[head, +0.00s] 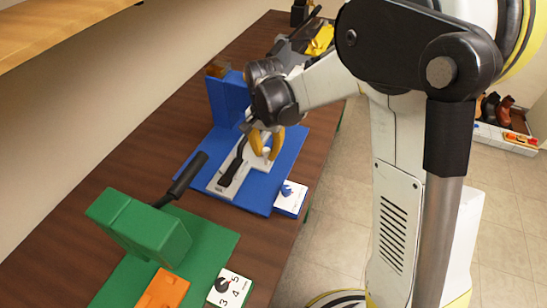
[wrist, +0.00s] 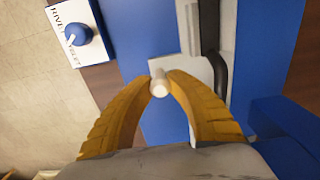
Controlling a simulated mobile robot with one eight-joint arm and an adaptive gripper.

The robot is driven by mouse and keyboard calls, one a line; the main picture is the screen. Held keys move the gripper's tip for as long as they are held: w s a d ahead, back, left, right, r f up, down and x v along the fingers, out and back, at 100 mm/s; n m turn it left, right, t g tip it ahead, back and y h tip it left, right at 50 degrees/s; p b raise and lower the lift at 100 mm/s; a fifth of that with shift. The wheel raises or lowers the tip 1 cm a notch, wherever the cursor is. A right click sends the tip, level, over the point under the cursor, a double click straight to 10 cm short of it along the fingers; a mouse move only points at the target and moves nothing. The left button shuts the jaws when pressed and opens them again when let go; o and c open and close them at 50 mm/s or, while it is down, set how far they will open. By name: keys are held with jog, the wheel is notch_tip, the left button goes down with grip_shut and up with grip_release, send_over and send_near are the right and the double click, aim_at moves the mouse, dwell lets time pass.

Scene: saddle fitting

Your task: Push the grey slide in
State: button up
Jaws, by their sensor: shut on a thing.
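The blue station (head: 281,155) stands on the bench with a light grey bed (head: 214,184) on its base. The grey slide is a pale plate under my gripper, seen in the wrist view (wrist: 178,68), with a short pale knob (wrist: 159,88) standing up from it. My gripper (head: 266,153) has its yellow fingers closed around this knob; the fingertips also show in the wrist view (wrist: 160,80). A dark strap-like piece (head: 234,168) lies along the bed beside the slide. How far the slide sits in is hard to tell.
A white card with a blue dial (head: 290,198) is at the blue base's front edge. A green station (head: 150,228) with a black lever (head: 187,176) stands nearer, with an orange block (head: 163,290). The blue upright (head: 228,100) rises behind my gripper.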

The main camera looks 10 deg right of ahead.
aim_at(251, 159)
jog(key=shift+o, duration=0.2)
jog(key=shift+w+a, duration=0.7)
jog(key=shift+a, duration=0.25)
jog(key=shift+w+a, duration=0.7)
jog(key=shift+a, duration=0.25)
jog(key=shift+o, duration=0.7)
jog(key=shift+w+a, duration=0.1)
jog(key=shift+a, duration=0.05)
jog(key=o, duration=0.7)
jog(key=shift+a, duration=0.1)
jog(key=shift+r, duration=0.1)
notch_tip(251, 159, up, 6)
jog(key=p, duration=0.3)
jog(key=shift+p, duration=0.4)
jog(key=shift+d, duration=0.2)
